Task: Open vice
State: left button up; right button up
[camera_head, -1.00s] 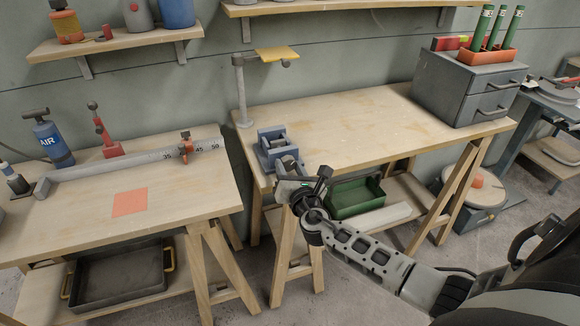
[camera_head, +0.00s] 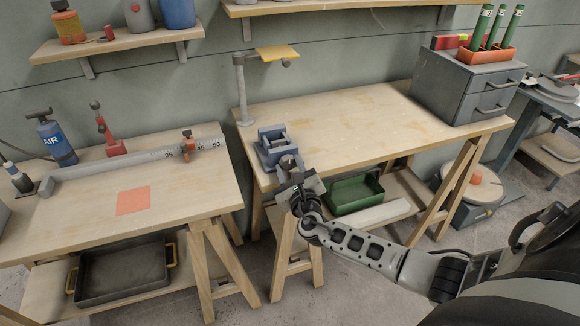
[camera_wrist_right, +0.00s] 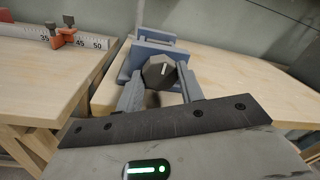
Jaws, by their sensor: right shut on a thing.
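The blue-grey vice (camera_head: 272,142) stands on the left front corner of the right workbench in the head view. It also shows in the right wrist view (camera_wrist_right: 152,46). A dark round knob (camera_wrist_right: 160,72) with a white mark faces the wrist camera at the vice's front. My right gripper (camera_head: 289,168) is at the vice's front, and in the wrist view its two fingers (camera_wrist_right: 160,88) are shut on the knob, one on each side. The gap between the vice jaws is hard to judge. My left gripper is not in view.
The right workbench top (camera_head: 350,115) is mostly clear. A grey drawer cabinet (camera_head: 465,85) stands at its right end. A post with a yellow plate (camera_head: 277,53) rises behind the vice. A green bin (camera_head: 355,193) sits on the shelf below. The left bench holds a long ruler stop (camera_head: 130,165).

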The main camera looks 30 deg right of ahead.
jog(key=shift+f+n, duration=0.1)
jog(key=shift+n, duration=0.2)
jog(key=o, duration=1)
jog(key=v, duration=1.6)
